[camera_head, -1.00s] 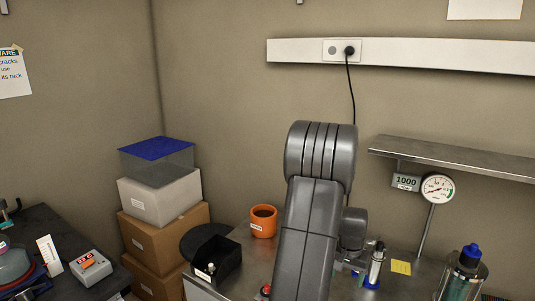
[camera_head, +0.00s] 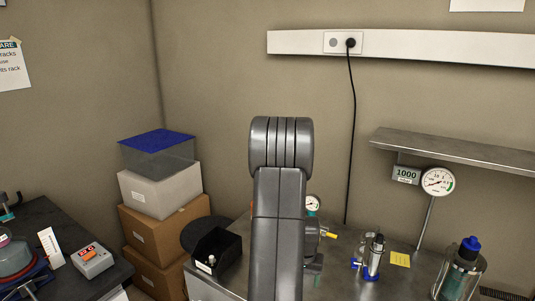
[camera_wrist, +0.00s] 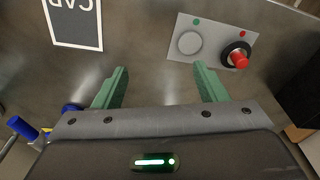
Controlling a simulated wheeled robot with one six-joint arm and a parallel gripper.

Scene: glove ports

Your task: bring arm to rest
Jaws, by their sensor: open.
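My gripper (camera_wrist: 161,82) shows in the wrist view with its two green fingers spread apart. Nothing is between the fingers, and they hang above the grey metal bench top (camera_wrist: 150,50). In the head view my grey arm stands upright in the middle, in front of the bench (camera_head: 345,270). It hides part of the bench, and the gripper cannot be made out clearly there.
Ahead of the fingers are a plate (camera_wrist: 212,42) with a red button and a white outlined label (camera_wrist: 75,22). A black bin (camera_head: 214,252), blue-based stand (camera_head: 375,257), blue-capped bottle (camera_head: 463,268) and dial gauge (camera_head: 438,181) stand around the arm. A shelf (camera_head: 455,150) juts out right.

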